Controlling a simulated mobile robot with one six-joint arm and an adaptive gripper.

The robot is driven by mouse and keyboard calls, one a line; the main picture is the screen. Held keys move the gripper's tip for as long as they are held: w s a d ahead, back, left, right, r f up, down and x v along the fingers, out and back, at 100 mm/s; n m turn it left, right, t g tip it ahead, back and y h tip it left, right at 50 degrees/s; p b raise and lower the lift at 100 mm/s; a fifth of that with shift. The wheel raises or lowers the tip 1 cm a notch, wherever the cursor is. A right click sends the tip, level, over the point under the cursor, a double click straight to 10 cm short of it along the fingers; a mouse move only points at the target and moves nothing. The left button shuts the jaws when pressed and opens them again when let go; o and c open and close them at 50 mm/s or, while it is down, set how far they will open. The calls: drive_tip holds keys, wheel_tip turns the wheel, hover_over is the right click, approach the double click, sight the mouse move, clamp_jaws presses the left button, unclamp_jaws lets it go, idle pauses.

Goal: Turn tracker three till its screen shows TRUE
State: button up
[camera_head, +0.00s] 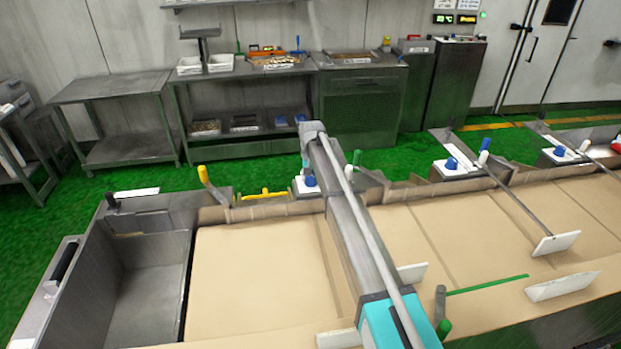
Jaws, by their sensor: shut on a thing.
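Three white plates with blue knobs stand along the far rim of the tan belt. The left plate (299,188) is partly covered by my arm, and its blue knob (310,181) shows beside the arm. The middle plate has a blue knob (451,163), and the right plate has a blue knob (558,151). I cannot tell which of these, if any, is tracker three, and I can read no TRUE on them. My grey and teal arm reaches from the front edge toward the left plate. Its fingers are not visible, so what they hold is hidden.
A metal bin (150,290) stands left of the tan belt (250,270). A long bar with a white paddle (556,243) crosses the belt at right, and another paddle (561,286) lies nearer. A yellow-handled lever (204,176) rises at the far rim. Steel tables stand behind.

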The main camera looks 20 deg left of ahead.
drive_tip(key=n, duration=0.6)
idle(0.4)
drive_tip(key=o, duration=1.1)
drive_tip(key=shift+a, duration=0.1)
drive_tip(key=shift+o, duration=0.2)
